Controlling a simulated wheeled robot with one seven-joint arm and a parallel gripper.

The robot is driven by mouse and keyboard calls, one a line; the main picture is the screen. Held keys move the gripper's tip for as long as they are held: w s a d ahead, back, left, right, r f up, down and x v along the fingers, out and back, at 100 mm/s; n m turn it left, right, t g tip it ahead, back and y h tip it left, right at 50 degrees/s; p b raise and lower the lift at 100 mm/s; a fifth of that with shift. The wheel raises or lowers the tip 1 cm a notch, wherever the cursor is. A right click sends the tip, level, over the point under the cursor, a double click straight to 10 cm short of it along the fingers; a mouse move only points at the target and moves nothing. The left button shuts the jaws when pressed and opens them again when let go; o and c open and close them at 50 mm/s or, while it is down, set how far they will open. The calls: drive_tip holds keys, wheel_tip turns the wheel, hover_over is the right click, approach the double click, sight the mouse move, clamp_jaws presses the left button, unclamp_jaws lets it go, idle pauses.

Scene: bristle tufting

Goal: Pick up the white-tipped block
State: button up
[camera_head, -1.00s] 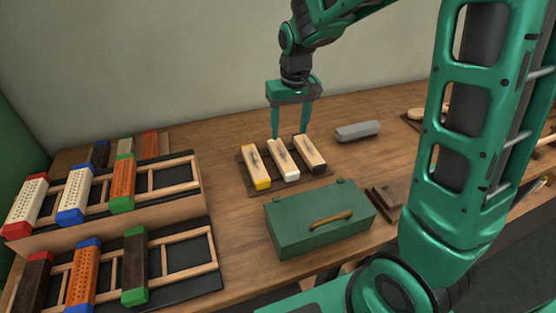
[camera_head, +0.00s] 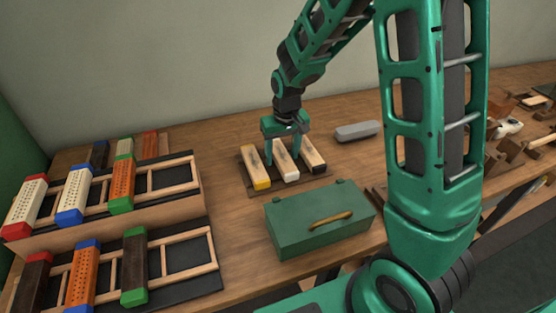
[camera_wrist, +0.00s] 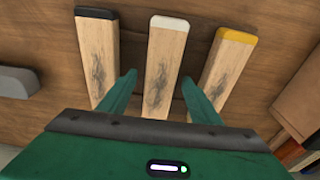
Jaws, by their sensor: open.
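The white-tipped block (camera_head: 288,176) lies in the middle of a row of three pale wood blocks on a dark tray (camera_head: 249,187). In the wrist view the white-tipped block (camera_wrist: 165,65) has its white end at the top and a dark smudge on its face. My gripper (camera_head: 283,155) is low over this block, with its fingers open. In the wrist view my gripper (camera_wrist: 157,85) has one finger on each side of the block, in the gaps to its neighbours. I cannot tell whether the fingers touch the block.
The yellow-tipped block (camera_head: 255,165) and the black-tipped block (camera_head: 312,158) lie close on either side. A green toolbox (camera_head: 290,228) stands in front, and a grey bar (camera_head: 357,131) lies to the right. Racks with coloured blocks (camera_head: 172,181) stand at the left.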

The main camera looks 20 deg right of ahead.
drive_tip(key=shift+f, duration=0.15)
drive_tip(key=c, duration=1.2)
drive_tip(key=shift+c, duration=0.2)
